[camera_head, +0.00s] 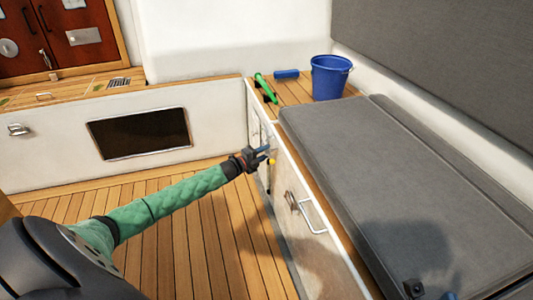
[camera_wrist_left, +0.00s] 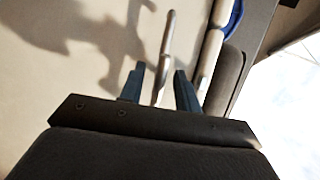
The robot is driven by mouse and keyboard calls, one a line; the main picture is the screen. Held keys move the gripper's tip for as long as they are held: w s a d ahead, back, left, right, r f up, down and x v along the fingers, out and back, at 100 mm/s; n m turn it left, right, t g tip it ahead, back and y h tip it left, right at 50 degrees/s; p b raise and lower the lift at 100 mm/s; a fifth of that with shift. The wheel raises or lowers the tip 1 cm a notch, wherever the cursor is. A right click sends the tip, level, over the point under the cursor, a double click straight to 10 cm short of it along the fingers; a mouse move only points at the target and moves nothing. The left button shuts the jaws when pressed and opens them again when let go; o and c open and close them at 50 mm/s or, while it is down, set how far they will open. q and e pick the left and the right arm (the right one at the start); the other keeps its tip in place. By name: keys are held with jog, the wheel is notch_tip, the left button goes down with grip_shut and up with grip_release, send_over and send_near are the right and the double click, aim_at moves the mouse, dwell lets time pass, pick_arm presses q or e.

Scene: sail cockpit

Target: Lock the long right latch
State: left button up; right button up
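My left gripper (camera_head: 266,156) is at the white front of the right-hand locker, near its far end. In the left wrist view the fingers (camera_wrist_left: 160,88) are apart, with a slim pale bar (camera_wrist_left: 167,45) standing out between them. It looks like a latch or handle, but I cannot tell whether the fingers touch it. Nearer on the same locker front are a metal latch (camera_head: 291,201) and a silver bar handle (camera_head: 313,216). I cannot tell which fitting is the long right latch. A dark part, perhaps my right gripper (camera_head: 415,288), shows at the bottom right; its fingers are unclear.
A grey cushion (camera_head: 370,180) covers the locker top. A blue bucket (camera_head: 329,80), a green tool (camera_head: 265,88) and a blue item (camera_head: 287,73) are at its far end. The wooden floor (camera_head: 180,240) left of the locker is clear. A white locker (camera_head: 60,150) stands behind.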

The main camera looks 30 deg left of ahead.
pick_arm(q)
jog(key=shift+w+d, duration=0.2)
jog(key=shift+w, duration=0.45)
grip_shut()
jog(key=shift+d, duration=0.1)
